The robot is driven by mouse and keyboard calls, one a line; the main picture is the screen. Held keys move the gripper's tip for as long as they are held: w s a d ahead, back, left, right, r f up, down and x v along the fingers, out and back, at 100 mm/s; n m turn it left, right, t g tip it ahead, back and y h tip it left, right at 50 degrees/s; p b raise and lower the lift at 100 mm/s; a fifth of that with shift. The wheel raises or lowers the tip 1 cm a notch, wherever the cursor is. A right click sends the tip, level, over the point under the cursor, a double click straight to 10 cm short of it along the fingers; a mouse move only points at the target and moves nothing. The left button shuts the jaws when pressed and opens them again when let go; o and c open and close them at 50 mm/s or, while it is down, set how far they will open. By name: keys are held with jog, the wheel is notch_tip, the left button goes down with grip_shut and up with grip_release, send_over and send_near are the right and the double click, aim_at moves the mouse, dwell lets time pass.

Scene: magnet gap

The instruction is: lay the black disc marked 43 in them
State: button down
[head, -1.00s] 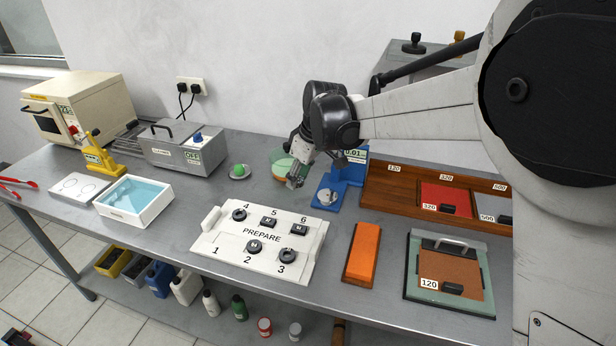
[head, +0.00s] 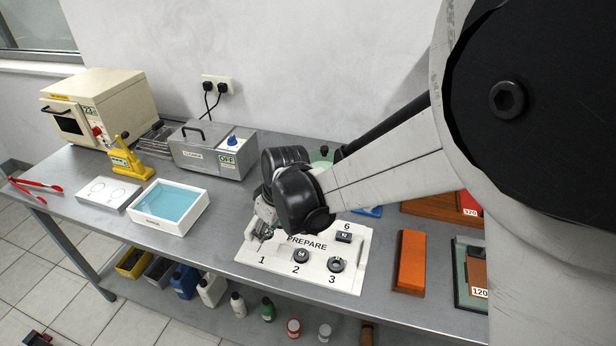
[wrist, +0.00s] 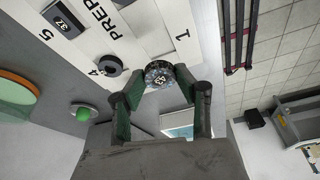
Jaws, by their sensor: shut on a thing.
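My gripper (wrist: 160,82) is shut on the black disc marked 43 (wrist: 159,75), which sits between the fingertips with its number showing in the wrist view. In the head view, my gripper (head: 260,232) is above the left end of the white PREPARE board (head: 250,254), and the disc cannot be made out there. In the wrist view, spot 1 of the board shows bare. A round black piece (wrist: 110,65) lies by spot 4 and a square one marked 37 (wrist: 64,22) by spot 5. What the task calls "them" is unclear to me.
Left of the board stand a white tub of blue liquid (head: 145,217), a white plate with two ring outlines (head: 128,185), a yellow press (head: 125,160) and a grey lidded box (head: 190,158). An orange block (head: 411,262) lies right. Bare bench lies between tub and board.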

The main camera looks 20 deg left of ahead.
aim_at(271, 237)
jog(key=shift+b, duration=0.3)
jog(key=shift+f+b, duration=2.3)
jog(key=shift+f, duration=0.5)
jog(key=c, duration=1.2)
grip_release()
jog(key=c, duration=0.5)
jog(key=shift+r, duration=0.1)
jog(key=shift+r+p, duration=1.1)
jog(key=shift+r, duration=1.05)
jog(key=shift+o, duration=0.4)
